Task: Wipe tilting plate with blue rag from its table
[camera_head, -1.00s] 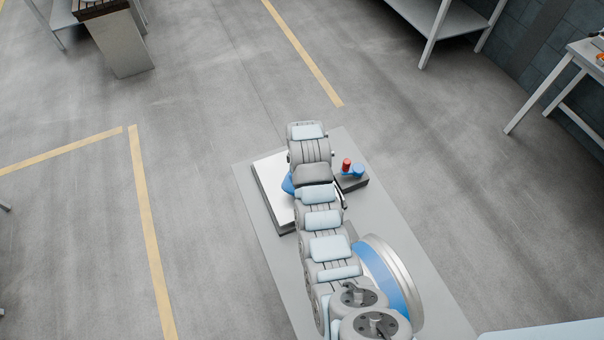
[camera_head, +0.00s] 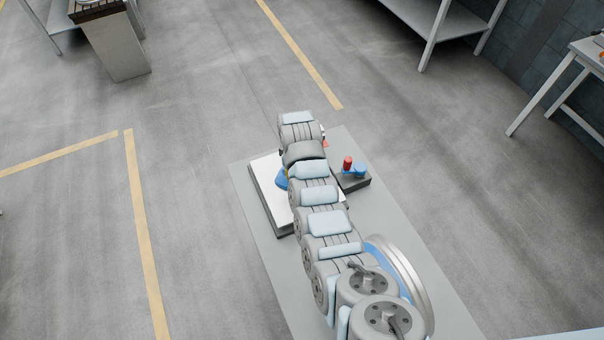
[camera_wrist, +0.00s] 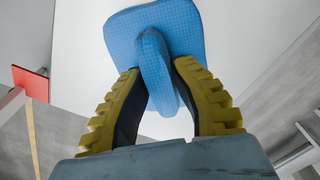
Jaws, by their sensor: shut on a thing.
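The blue rag (camera_wrist: 185,28) hangs bunched between the yellow-toothed fingers of my gripper (camera_wrist: 155,85) in the wrist view. The gripper is shut on its pinched fold, and the flat textured part spreads beyond the fingertips. Behind it is a pale, smooth white plate (camera_wrist: 80,55), which I take for the tilting plate. In the head view the white plate (camera_head: 262,180) sits on a grey base, partly covered by my arm. A bit of the blue rag (camera_head: 281,179) shows at my arm's left side, over the plate. Whether the rag touches the plate cannot be told.
A dark block with a red knob (camera_head: 348,163) and a blue knob (camera_head: 361,170) stands right of the plate. A large blue and silver wheel (camera_head: 400,275) stands nearer. Tables (camera_head: 575,60) line the far right. Floor to the left is open.

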